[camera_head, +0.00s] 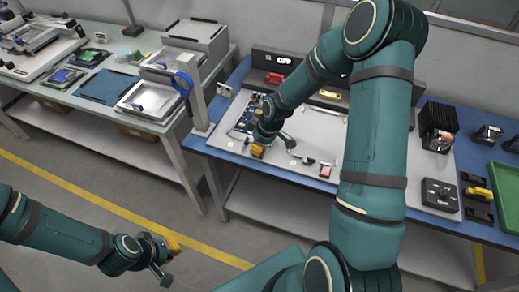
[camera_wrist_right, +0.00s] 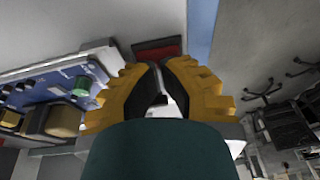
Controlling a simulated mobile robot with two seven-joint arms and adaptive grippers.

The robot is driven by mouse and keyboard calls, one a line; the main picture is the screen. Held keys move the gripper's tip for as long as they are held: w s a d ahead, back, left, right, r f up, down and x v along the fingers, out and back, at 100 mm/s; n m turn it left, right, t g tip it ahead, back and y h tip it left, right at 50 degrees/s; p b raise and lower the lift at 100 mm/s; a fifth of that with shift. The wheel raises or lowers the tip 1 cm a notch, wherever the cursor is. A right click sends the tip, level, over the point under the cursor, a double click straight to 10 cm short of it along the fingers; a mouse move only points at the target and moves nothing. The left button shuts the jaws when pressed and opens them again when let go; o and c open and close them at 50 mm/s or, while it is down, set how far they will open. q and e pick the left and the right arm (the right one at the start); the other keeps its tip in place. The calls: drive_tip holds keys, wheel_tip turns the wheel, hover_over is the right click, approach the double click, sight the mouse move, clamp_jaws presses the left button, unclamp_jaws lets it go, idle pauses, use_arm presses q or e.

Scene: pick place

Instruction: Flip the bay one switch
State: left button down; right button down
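My right gripper (camera_head: 258,150) reaches down over the front left of the pale work panel (camera_head: 310,133), beside a blue circuit board (camera_head: 242,120). In the right wrist view its yellow fingers (camera_wrist_right: 162,72) converge with their dark pads nearly together, and nothing is clearly held. The board (camera_wrist_right: 45,92) lies left of the fingers there. A dark red part (camera_wrist_right: 158,48) shows just beyond the fingertips. I cannot tell which part is the bay one switch; a small red-topped part (camera_head: 325,170) sits at the panel's front edge. My left gripper (camera_head: 172,243) hangs over the floor, apart from the tables.
A labelled dark box (camera_head: 274,62) stands at the panel's back. A black dial box (camera_head: 440,195), a finned black block (camera_head: 437,122) and a green tray (camera_head: 508,178) are at the right. A second table at the left carries blue and white trays. My right arm hides the middle.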

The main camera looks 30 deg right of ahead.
drive_tip(key=shift+w, duration=0.15)
drive_tip(key=shift+s+a+f, duration=0.1)
drive_tip(key=shift+s+a, duration=0.1)
drive_tip(key=shift+a, duration=0.1)
drive_tip(key=shift+s+a, duration=0.4)
drive_tip(key=shift+f, duration=0.1)
drive_tip(key=r, duration=0.1)
drive_tip(key=r+p, duration=0.2)
drive_tip(key=r, duration=0.1)
drive_tip(key=shift+w, duration=0.35)
drive_tip(key=w+d+p+v, duration=0.1)
drive_tip(key=w+v, duration=0.1)
drive_tip(key=v, duration=0.8)
drive_tip(key=shift+s+d+p, duration=0.35)
drive_tip(key=shift+s+p, duration=0.05)
drive_tip(key=shift+s, duration=0.05)
drive_tip(key=shift+r, duration=0.1)
